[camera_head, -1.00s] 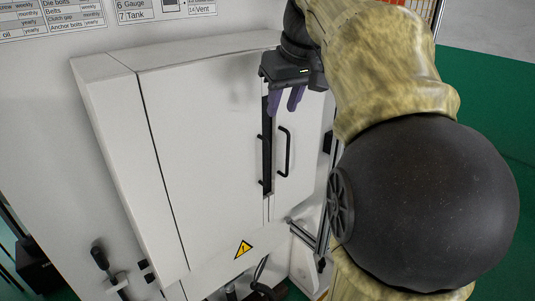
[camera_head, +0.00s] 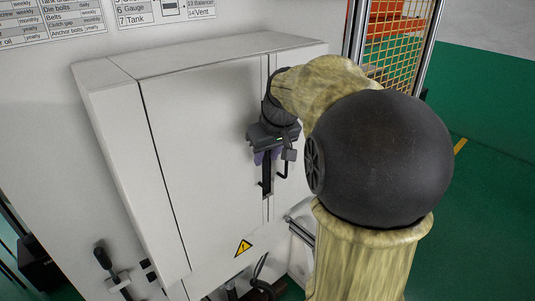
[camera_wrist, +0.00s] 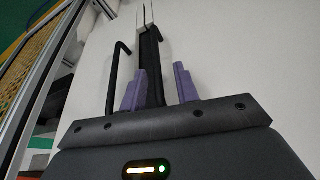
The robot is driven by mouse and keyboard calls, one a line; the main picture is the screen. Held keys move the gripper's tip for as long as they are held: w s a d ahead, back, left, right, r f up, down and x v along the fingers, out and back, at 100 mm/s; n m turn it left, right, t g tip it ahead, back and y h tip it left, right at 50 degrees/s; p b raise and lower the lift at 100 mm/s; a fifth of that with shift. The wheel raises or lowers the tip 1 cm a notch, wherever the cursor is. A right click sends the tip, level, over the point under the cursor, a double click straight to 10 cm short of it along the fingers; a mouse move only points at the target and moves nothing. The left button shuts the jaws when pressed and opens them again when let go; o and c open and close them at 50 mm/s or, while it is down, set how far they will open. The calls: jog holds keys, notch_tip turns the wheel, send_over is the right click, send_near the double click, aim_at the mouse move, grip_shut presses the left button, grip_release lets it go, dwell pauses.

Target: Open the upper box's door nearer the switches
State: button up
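The white upper box (camera_head: 205,130) has a wide left door (camera_head: 195,150) and a narrow right door (camera_head: 282,192), both looking shut. A black handle (camera_head: 262,184) by a dark vertical strip marks the left door's edge and is mostly hidden by my gripper. The right door's black handle (camera_head: 285,170) also shows in the wrist view (camera_wrist: 117,75). My gripper (camera_head: 266,156) points down along the door seam with purple fingers apart. In the wrist view, a dark bar (camera_wrist: 151,65) shows between the fingers (camera_wrist: 160,87), nearer the left one. I cannot tell whether they touch it.
A lever with a black knob (camera_head: 103,258) and small black switches (camera_head: 148,270) sit at the lower left. A yellow warning sign (camera_head: 243,248) is below the doors. A yellow mesh fence (camera_head: 398,50) stands at the right. Green floor lies open at the far right.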

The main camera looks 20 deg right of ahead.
jog(key=shift+w+f, duration=0.1)
jog(key=shift+f, duration=0.55)
jog(key=shift+w, duration=0.1)
grip_shut()
